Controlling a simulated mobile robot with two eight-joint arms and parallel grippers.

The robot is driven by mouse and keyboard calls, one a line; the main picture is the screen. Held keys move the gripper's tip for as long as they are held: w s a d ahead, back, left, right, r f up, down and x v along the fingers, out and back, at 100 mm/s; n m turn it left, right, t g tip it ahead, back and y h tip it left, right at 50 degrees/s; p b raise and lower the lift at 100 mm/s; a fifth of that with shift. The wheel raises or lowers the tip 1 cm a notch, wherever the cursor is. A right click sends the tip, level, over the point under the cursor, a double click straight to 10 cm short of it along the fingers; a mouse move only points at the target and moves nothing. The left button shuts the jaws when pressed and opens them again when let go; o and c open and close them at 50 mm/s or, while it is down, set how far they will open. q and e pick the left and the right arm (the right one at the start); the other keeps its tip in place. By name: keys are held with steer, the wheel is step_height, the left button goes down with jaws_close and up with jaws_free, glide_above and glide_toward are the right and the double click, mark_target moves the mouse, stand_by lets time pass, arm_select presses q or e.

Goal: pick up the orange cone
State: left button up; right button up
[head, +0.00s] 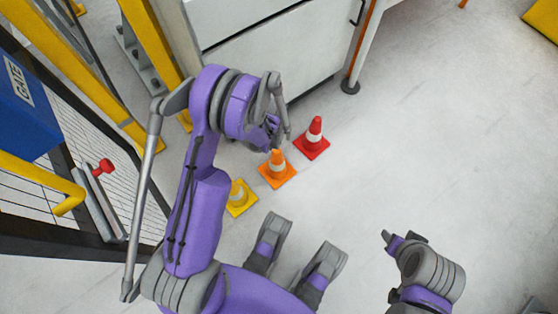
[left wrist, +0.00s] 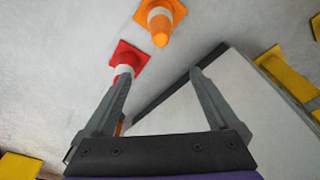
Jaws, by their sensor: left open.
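The orange cone (head: 277,169), with a white band and a square base, stands upright on the floor between a red cone (head: 313,138) and a yellow cone (head: 239,198). My left gripper (head: 274,133) is just beyond the orange cone in the head view, partly hidden by its own wrist. In the left wrist view its jaws (left wrist: 161,74) are open and empty. The orange cone (left wrist: 160,20) appears there past the fingertips at the top, apart from them. The red cone (left wrist: 126,62) shows behind the left-hand fingertip. My right gripper (head: 391,241) is at the lower right, its jaws unclear.
A white cabinet (head: 275,45) stands behind the cones, with a post on a dark foot (head: 350,87) at its right corner. Yellow gantry posts (head: 155,40), a blue gate panel (head: 25,105) and mesh fencing line the left. Floor to the right is clear.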

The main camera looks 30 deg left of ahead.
arm_select(q)
steer(key=b, duration=0.2)
glide_above(277, 150)
steer(key=shift+n, duration=0.3)
steer(key=f, duration=1.1)
steer(key=shift+s+a+f, duration=0.15)
steer(key=shift+s+a, duration=0.15)
steer(key=shift+s, duration=0.05)
steer(key=shift+w+d+f+b, duration=0.2)
steer(key=shift+f+b, duration=0.45)
steer(key=shift+f, duration=0.95)
steer(key=shift+w+d+f+b, duration=0.15)
steer(key=shift+f+b, duration=0.5)
steer(key=shift+f, duration=0.9)
steer(key=shift+a, duration=0.1)
jaws_close()
